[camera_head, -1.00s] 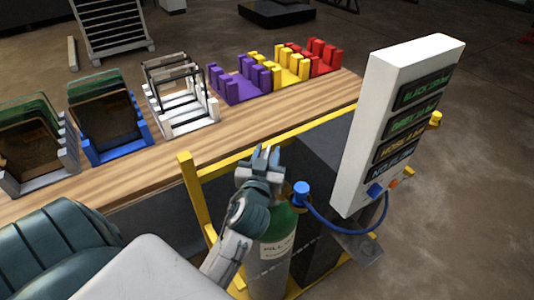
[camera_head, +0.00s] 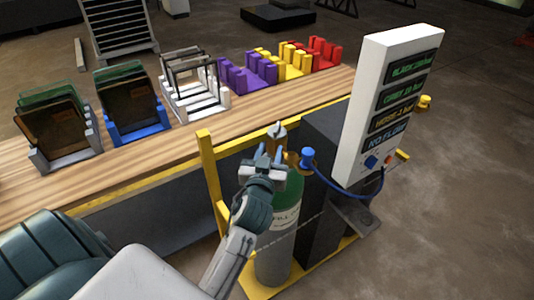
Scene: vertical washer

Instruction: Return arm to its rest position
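My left gripper (camera_head: 271,152) is at the end of the arm that comes up from the lower left. It is in front of the green-topped gas cylinder (camera_head: 291,203), at the height of its valve. Its two fingers point up and away and stand apart, with nothing clearly held between them. A grey valve top (camera_head: 279,131) shows just beyond the fingertips; I cannot tell whether they touch it. The gripper and wrist hide part of the cylinder's top and left side. My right gripper is not in view.
A yellow frame (camera_head: 208,170) stands left of the arm. A white display panel (camera_head: 375,125) with a blue-capped hose (camera_head: 307,158) is on the right. A wooden table (camera_head: 140,165) behind holds several coloured racks. Open floor lies at the right.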

